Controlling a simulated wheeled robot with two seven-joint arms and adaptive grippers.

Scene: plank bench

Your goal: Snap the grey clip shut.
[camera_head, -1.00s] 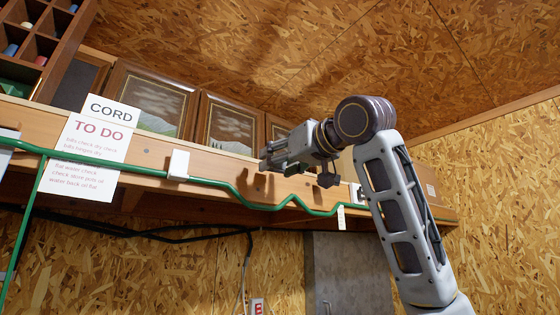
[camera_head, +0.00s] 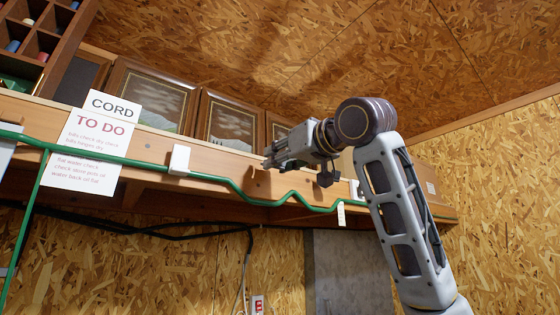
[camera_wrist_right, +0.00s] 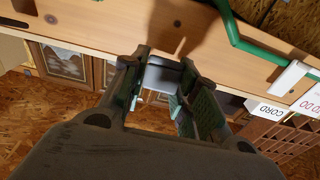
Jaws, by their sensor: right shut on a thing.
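My right gripper (camera_head: 268,158) is at the front face of the wooden shelf, above the green cord. It also shows in the right wrist view (camera_wrist_right: 166,90), its two dark fingers set around a small grey piece (camera_wrist_right: 168,74), which appears to be the grey clip. The fingers hide much of it, and whether its flap is closed cannot be seen. The green cord (camera_head: 235,186) runs along the shelf edge and dips below the gripper. It does not visibly pass between the fingers. My left gripper is not in view.
White clips (camera_head: 180,160) hold the cord on the shelf edge (camera_head: 150,148). A grey-blue block (camera_head: 5,148) is at the far left. A paper sign (camera_head: 92,150) hangs over the shelf front. Framed pictures (camera_head: 232,125) stand above. Black cables (camera_head: 150,232) hang below.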

